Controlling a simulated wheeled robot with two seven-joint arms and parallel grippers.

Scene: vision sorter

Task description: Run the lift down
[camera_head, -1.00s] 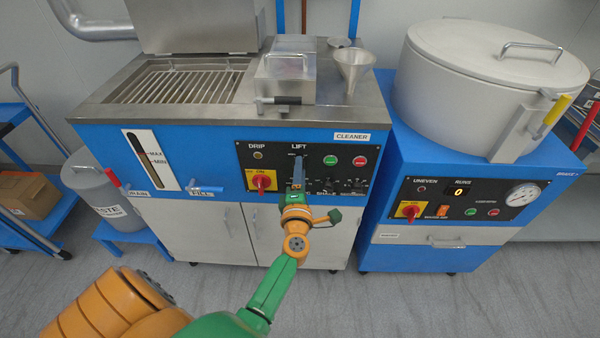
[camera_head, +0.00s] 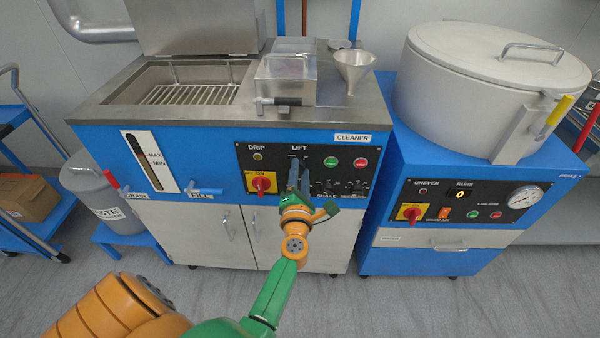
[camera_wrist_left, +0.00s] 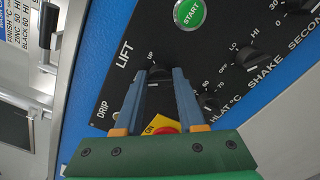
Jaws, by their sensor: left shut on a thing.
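The lift switch (camera_wrist_left: 158,74) is a small dark knob under the LIFT label on the cleaner's black panel (camera_head: 265,182). My left gripper (camera_wrist_left: 160,80) is shut on it, one blue-grey finger on each side. In the head view the left gripper (camera_head: 299,172) reaches up to the panel and mostly hides the switch. The wire rack (camera_head: 190,94) sits down inside the open tank of the blue cleaner (camera_head: 210,135), below the tank rim. My right gripper is out of view.
The red-and-yellow main switch (camera_head: 263,184) is just left of my gripper; a green start button (camera_head: 331,162) and red button (camera_head: 360,162) are to its right. A spinner (camera_head: 480,80) stands right.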

